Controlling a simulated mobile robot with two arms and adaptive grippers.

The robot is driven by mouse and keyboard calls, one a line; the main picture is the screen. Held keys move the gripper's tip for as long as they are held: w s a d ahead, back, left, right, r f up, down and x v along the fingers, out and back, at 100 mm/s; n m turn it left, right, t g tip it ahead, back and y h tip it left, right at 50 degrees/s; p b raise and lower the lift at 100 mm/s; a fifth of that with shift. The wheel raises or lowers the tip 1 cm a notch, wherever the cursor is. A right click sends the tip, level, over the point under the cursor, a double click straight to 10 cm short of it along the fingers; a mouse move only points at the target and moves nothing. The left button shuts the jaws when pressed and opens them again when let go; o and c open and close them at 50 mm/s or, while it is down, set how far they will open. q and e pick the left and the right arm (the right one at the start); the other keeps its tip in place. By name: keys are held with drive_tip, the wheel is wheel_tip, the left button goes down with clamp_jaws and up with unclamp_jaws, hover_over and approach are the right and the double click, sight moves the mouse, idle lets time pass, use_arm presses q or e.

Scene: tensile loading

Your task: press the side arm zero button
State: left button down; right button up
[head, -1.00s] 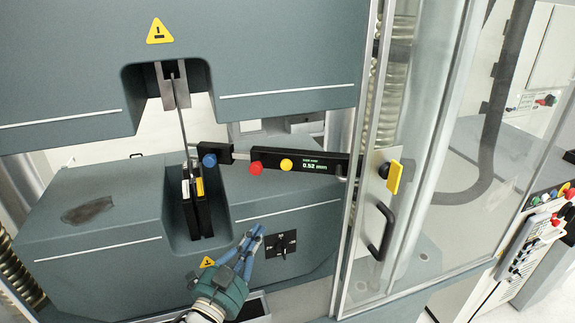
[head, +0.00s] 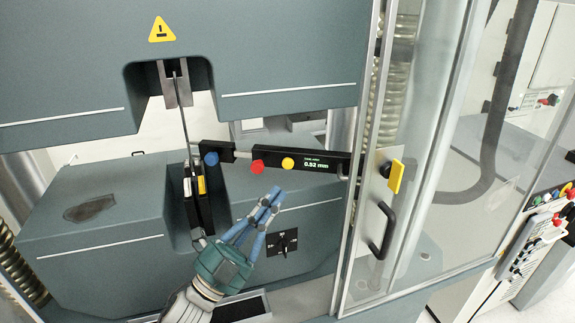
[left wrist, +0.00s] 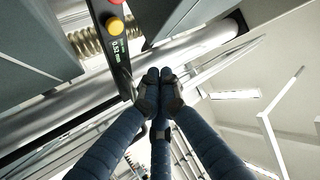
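The side arm (head: 327,158) is a black bar with a lit display reading 0.52 mm. It carries a yellow button (head: 288,163), a red button (head: 257,167) and a blue knob (head: 211,158) at its left end. I cannot read which button is marked zero. My left gripper (head: 271,197) is below the yellow and red buttons, apart from them in the picture. Its fingertips are together and hold nothing. In the left wrist view the closed fingertips (left wrist: 158,82) lie below and right of the yellow button (left wrist: 116,25). My right gripper is not in view.
A thin strip runs between the upper clamp (head: 174,84) and the lower clamp (head: 198,198). A glass door with a black handle (head: 382,231) stands to the right. A black switch panel (head: 281,242) is on the machine front, near my left gripper.

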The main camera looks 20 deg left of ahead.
sight(288, 164)
use_arm(q)
drive_tip(key=w+b, duration=0.1)
drive_tip(key=w, duration=0.7)
drive_tip(key=shift+w+a+b, duration=0.15)
drive_tip(key=shift+a+b, duration=0.2)
drive_tip(key=shift+a, duration=0.05)
idle(0.4)
idle(0.6)
drive_tip(key=shift+w, duration=0.4)
drive_tip(key=shift+w+a+b, duration=0.1)
drive_tip(key=shift+w+b, duration=0.35)
idle(0.6)
drive_tip(key=shift+s, duration=0.95)
